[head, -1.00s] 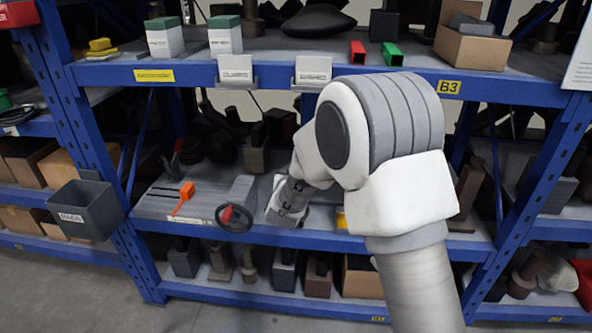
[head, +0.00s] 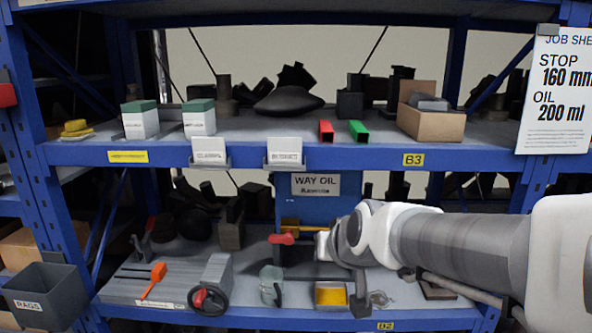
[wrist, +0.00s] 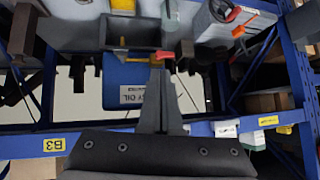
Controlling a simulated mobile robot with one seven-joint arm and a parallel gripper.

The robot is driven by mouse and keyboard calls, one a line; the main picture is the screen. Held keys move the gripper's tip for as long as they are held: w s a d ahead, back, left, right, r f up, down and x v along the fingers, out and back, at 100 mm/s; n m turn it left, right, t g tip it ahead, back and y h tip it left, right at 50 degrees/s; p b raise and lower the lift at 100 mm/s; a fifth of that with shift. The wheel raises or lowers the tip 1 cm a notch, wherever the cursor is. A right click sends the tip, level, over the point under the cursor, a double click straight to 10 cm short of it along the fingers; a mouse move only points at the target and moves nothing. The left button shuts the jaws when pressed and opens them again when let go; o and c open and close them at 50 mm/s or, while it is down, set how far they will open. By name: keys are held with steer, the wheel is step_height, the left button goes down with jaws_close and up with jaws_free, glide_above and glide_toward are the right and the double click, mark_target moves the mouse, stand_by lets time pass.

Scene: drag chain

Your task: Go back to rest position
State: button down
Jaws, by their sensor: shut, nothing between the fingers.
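My gripper (head: 360,303) hangs at the end of my arm (head: 450,243), over the front of the middle shelf. In the wrist view its fingers (wrist: 160,78) are together and hold nothing. In the head view my arm comes in almost level from the right edge. The blue WAY OIL tank (head: 316,208) stands behind and left of the wrist, with a red-handled tap (head: 282,239). It also shows upside down in the wrist view (wrist: 122,76), beyond the fingers. My arm hides part of the shelf to its right.
The upper shelf beam (head: 360,158) is above my arm. A grey RAGS bin (head: 44,295) hangs at left; a job sheet (head: 556,95) hangs at right.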

steer(key=s+d+f+g+h, duration=0.1)
steer(key=s+d, duration=0.2)
steer(key=s, duration=0.3)
steer(key=s+d+m+g, duration=0.1)
steer(key=s+d, duration=0.2)
steer(key=s, duration=0.4)
steer(key=s+d+f+g+h, duration=0.1)
steer(key=s+d, duration=0.2)
steer(key=s, duration=0.3)
step_height(320, 180, up, 19)
steer(key=p, duration=1.8)
steer(key=shift+s+a+f+g+p, duration=0.15)
steer(key=shift+g+p, duration=0.15)
steer(key=shift+p, duration=0.1)
